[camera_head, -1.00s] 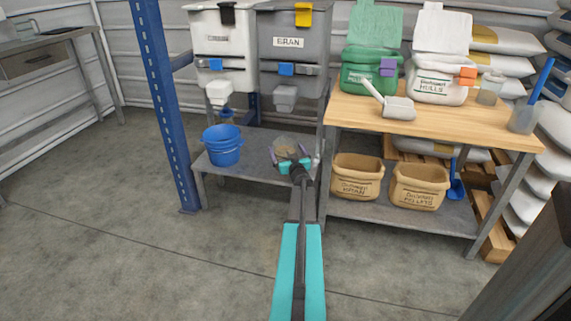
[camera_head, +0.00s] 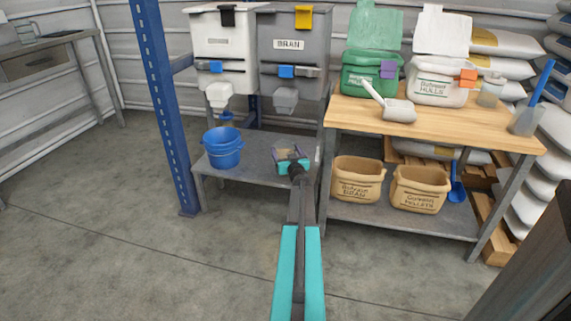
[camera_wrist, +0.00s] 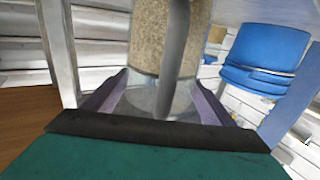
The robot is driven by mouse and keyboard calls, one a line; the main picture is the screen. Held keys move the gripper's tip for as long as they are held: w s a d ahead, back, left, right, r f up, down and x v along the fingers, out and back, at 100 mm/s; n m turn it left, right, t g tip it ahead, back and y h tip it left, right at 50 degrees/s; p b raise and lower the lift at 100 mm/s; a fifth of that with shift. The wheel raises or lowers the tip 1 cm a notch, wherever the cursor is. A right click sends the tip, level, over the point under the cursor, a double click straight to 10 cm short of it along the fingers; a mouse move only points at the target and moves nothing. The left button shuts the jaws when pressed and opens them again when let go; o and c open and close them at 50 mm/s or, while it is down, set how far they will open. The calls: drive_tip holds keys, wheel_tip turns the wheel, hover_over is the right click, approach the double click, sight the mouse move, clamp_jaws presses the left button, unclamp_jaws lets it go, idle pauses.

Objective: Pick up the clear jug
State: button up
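In the wrist view the clear jug (camera_wrist: 148,95) is between my two purple fingers. Pale brown grain fills the part towards the top of that picture, and its grey handle faces the camera. My gripper (camera_wrist: 160,78) has one finger along each side of the jug, very close to it; I cannot tell whether they press on it. In the head view my gripper (camera_head: 291,153) is over the grey lower shelf (camera_head: 256,150), and I cannot make out the jug there.
A grey bran hopper (camera_head: 290,70) is above. The wooden workbench (camera_head: 440,128) and the tan bins below it are to the right.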

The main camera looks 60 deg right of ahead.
drive_tip(key=c, duration=1)
drive_tip(key=shift+c, duration=0.2)
drive_tip(key=shift+r, duration=0.25)
drive_tip(key=s+a+r+p, duration=0.2)
drive_tip(key=s+a+p, duration=0.2)
drive_tip(key=s+a, duration=0.1)
drive_tip(key=s+a+r+p, duration=0.2)
drive_tip(key=s+a+p, duration=0.2)
drive_tip(key=s, duration=0.3)
drive_tip(key=shift+s+a+r, duration=0.3)
drive_tip(key=shift+s+a, duration=0.05)
drive_tip(key=shift+s, duration=0.05)
